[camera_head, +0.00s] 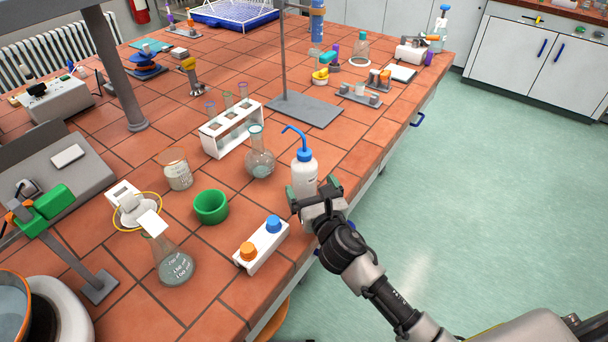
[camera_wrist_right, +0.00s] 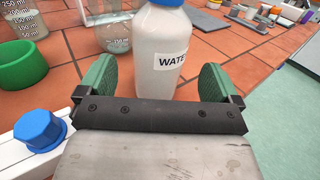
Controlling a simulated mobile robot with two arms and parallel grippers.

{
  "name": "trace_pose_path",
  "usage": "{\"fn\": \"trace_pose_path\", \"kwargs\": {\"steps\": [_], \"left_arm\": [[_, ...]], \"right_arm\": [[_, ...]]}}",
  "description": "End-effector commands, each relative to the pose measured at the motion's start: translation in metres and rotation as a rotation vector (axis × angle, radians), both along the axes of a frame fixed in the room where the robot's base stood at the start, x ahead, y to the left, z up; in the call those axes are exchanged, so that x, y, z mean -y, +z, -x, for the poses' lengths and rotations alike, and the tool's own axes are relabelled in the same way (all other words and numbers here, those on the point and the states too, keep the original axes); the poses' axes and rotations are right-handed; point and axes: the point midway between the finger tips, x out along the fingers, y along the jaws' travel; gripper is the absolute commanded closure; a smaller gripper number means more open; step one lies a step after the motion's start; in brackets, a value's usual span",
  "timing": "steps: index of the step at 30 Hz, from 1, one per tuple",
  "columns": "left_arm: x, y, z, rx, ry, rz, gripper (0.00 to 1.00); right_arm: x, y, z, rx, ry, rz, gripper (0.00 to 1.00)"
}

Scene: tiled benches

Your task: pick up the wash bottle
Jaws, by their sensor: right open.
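The wash bottle (camera_head: 303,172) is white with a blue cap and a bent blue spout, and stands upright on the tiled bench near its right edge. In the right wrist view the bottle (camera_wrist_right: 162,50) shows a label with the letters "WATE" and stands between the green finger pads. My right gripper (camera_head: 316,194) is open, with one finger on either side of the bottle's lower body. A gap shows beside the right pad; contact on the left cannot be told. The bottle's base is partly hidden by the gripper. My left gripper is not in view.
A round flask (camera_head: 260,163) stands just left of the bottle. A white box with blue and orange knobs (camera_head: 261,248) is nearer the front. A green cup (camera_head: 211,207), an Erlenmeyer flask (camera_head: 174,263) and a test tube rack (camera_head: 231,130) stand further left. A stand base (camera_head: 305,109) lies behind.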

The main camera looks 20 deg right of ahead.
Motion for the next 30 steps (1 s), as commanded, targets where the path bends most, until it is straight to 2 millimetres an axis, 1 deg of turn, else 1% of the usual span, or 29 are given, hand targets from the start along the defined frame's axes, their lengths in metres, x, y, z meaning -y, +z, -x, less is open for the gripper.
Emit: {"fn": "trace_pose_path", "kwargs": {"steps": [2, 5, 9, 12, 15, 20, 21, 23, 28, 29, 30], "left_arm": [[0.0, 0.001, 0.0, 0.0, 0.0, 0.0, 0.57], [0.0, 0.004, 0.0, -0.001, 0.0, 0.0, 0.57], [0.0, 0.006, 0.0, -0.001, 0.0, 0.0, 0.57], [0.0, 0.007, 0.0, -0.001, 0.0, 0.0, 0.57], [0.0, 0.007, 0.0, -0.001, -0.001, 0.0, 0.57], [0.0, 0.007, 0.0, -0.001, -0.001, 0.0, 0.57], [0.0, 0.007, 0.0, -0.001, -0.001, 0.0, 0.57], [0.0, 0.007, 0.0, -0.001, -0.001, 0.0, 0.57], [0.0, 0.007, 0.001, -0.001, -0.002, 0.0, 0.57], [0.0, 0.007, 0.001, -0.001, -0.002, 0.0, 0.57], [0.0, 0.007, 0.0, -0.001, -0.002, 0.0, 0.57]], "right_arm": [[0.0, 0.0, -0.005, -0.001, 0.0, -0.001, 0.06], [-0.002, 0.001, -0.018, -0.001, -0.001, -0.004, 0.06], [-0.003, 0.0, -0.04, 0.0, -0.001, -0.002, 0.06], [-0.003, -0.001, -0.05, -0.001, -0.001, -0.003, 0.06], [-0.003, -0.002, -0.054, -0.002, 0.0, -0.002, 0.06], [-0.003, -0.002, -0.053, -0.002, 0.0, -0.002, 0.06], [-0.003, -0.002, -0.053, -0.002, 0.0, -0.002, 0.09], [-0.003, -0.002, -0.053, -0.002, 0.0, -0.002, 0.18], [-0.003, -0.002, -0.053, -0.002, 0.0, -0.002, 0.44], [-0.003, -0.002, -0.053, -0.002, 0.0, -0.002, 0.47], [-0.003, -0.002, -0.053, -0.002, 0.0, -0.002, 0.47]]}}
